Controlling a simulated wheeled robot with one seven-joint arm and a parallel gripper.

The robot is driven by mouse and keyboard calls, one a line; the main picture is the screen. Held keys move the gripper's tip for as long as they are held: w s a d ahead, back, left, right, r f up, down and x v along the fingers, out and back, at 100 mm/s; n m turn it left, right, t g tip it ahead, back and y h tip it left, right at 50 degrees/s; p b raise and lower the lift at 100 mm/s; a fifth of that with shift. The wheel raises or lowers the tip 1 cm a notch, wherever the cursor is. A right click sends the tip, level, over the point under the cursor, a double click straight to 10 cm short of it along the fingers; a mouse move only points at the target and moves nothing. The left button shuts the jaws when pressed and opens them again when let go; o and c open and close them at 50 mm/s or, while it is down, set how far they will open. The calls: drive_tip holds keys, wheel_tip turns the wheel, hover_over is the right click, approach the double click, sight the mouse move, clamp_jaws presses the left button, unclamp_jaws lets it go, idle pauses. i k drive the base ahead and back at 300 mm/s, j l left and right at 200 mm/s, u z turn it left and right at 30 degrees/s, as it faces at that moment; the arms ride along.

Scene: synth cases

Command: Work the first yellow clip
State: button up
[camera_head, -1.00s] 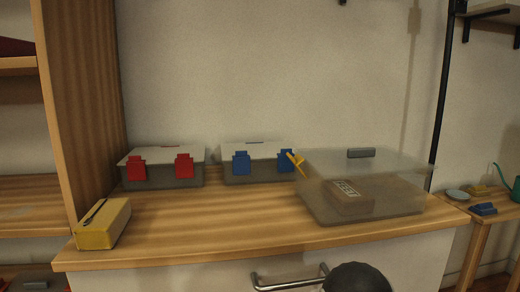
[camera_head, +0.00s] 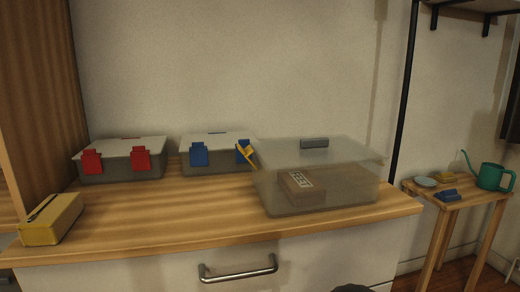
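A large translucent case (camera_head: 330,195) stands at the right of the wooden counter, with a grey handle (camera_head: 314,143) on its lid. One yellow clip (camera_head: 247,153) shows at the case's left edge. It sticks out at a slant, away from the wall of the case, and looks swung open. No other yellow clip can be made out. A brown box (camera_head: 297,189) with a printed white label lies inside the case. My gripper is out of view; only a dark rounded part, likely of my arm, shows at the bottom edge.
A grey case with red clips (camera_head: 120,170) and one with blue clips (camera_head: 215,165) stand behind on the counter (camera_head: 170,220). A yellow box (camera_head: 50,219) lies at left. A drawer handle (camera_head: 238,270) juts out in front. A side table (camera_head: 460,197) stands at right.

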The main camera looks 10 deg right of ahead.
sight(246, 152)
drive_tip(key=k+l, duration=0.1)
drive_tip(key=l, duration=0.25)
drive_tip(key=k+l, duration=0.15)
drive_tip(key=l, duration=0.2)
drive_tip(key=k+l+u, duration=0.1)
drive_tip(key=l, duration=0.25)
drive_tip(key=k+l, duration=0.15)
drive_tip(key=l, duration=0.2)
